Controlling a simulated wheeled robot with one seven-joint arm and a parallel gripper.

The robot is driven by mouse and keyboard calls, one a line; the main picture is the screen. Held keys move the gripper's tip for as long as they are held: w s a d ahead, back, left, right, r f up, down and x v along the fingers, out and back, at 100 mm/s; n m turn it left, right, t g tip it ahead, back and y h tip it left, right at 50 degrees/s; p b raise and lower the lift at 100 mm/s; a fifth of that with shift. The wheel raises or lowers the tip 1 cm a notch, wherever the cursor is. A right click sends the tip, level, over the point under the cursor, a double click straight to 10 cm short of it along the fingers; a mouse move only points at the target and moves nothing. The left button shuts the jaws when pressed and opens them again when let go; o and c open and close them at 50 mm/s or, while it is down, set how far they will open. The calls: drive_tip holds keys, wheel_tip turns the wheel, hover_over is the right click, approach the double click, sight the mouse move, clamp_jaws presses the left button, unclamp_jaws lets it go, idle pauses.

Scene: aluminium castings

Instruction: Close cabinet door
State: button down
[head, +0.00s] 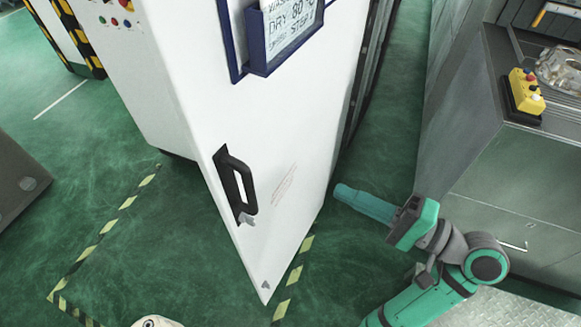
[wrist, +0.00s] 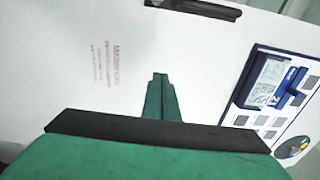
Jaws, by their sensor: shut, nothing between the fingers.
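The white cabinet door (head: 270,130) stands swung open from the white cabinet (head: 160,75), its free edge towards me. It carries a black handle (head: 238,185) with a grey latch piece below it, and a blue document holder near its top. My gripper (head: 340,193) is shut and empty, to the right of the door's outer face and close to it; I cannot tell whether it touches. In the wrist view, the door (wrist: 120,30) fills most of the picture behind my shut green fingers (wrist: 160,80), with the handle (wrist: 195,8) at the top edge.
A grey workbench (head: 500,180) stands at the right with a yellow button box (head: 525,90) on it. Yellow-black floor tape (head: 105,230) marks the green floor. A grey box (head: 25,185) is at the left edge.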

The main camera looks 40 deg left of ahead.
sight(273, 162)
drive_tip(key=a, duration=0.4)
drive_tip(key=s+a, duration=0.1)
drive_tip(key=a, duration=0.8)
drive_tip(key=shift+s+a+r, duration=0.1)
drive_tip(key=shift+s+a, duration=0.2)
drive_tip(key=shift+s, duration=0.05)
drive_tip(key=shift+a, duration=0.15)
